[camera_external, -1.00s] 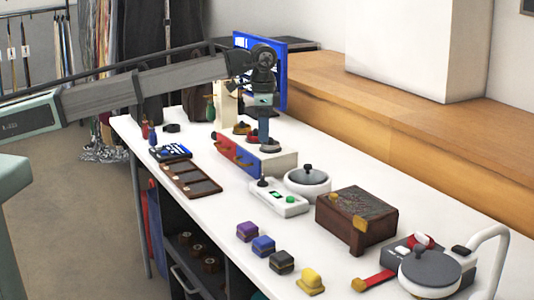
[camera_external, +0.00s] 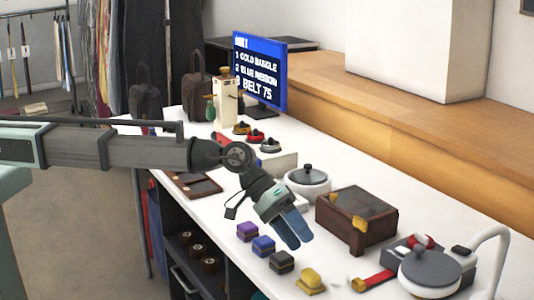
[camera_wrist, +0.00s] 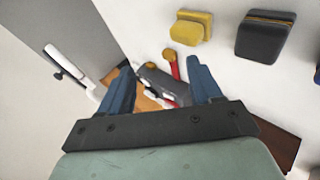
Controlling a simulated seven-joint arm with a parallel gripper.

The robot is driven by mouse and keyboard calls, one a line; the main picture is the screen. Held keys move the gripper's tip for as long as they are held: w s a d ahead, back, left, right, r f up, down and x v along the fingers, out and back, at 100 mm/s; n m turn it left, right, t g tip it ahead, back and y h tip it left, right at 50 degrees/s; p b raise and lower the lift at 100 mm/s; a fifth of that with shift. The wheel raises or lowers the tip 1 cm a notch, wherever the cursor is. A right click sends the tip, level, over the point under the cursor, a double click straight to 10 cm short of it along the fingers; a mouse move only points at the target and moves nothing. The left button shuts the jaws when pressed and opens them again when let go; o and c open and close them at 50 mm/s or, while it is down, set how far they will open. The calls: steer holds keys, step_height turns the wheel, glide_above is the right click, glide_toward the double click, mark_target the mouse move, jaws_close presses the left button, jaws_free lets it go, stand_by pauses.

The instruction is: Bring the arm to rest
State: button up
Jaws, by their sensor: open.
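My gripper (camera_external: 300,241) hangs over the front half of the white table in the external view, its blue fingers pointing down and to the right. It is above and beside the blue block (camera_external: 263,246) and the black block (camera_external: 282,262). In the wrist view my gripper (camera_wrist: 158,70) has its fingers apart, with nothing held between them. My forearm reaches in from the left and hides part of the table, including the tray and white control box area.
A brown chest (camera_external: 345,232) and a white lidded pot (camera_external: 307,182) stand behind the gripper. A blue screen (camera_external: 260,70) with a list stands at the back.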

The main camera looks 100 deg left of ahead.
steer(key=s+d+f+n+t, duration=0.1)
steer(key=s+d+f+n, duration=0.15)
steer(key=d+f, duration=0.55)
steer(key=s+f+m+g, duration=0.5)
steer(key=s+f+g, duration=0.2)
steer(key=s+f, duration=2.05)
steer(key=s+a+f+m+g+y, duration=0.1)
steer(key=s+f+m+g, duration=0.15)
steer(key=s, duration=0.85)
steer(key=s+a+f+m+g+y, duration=0.15)
steer(key=s+f, duration=0.25)
steer(key=s, duration=0.7)
steer(key=s+a+m+g, duration=0.1)
steer(key=s+a+g, duration=0.1)
steer(key=s, duration=1)
steer(key=s+a+f+m+g+y, duration=0.1)
steer(key=s+m+g, duration=0.1)
steer(key=s, duration=1)
steer(key=shift+s+a+f+g, duration=0.15)
steer(key=shift+s+a+g, duration=0.2)
steer(key=shift+g, duration=0.35)
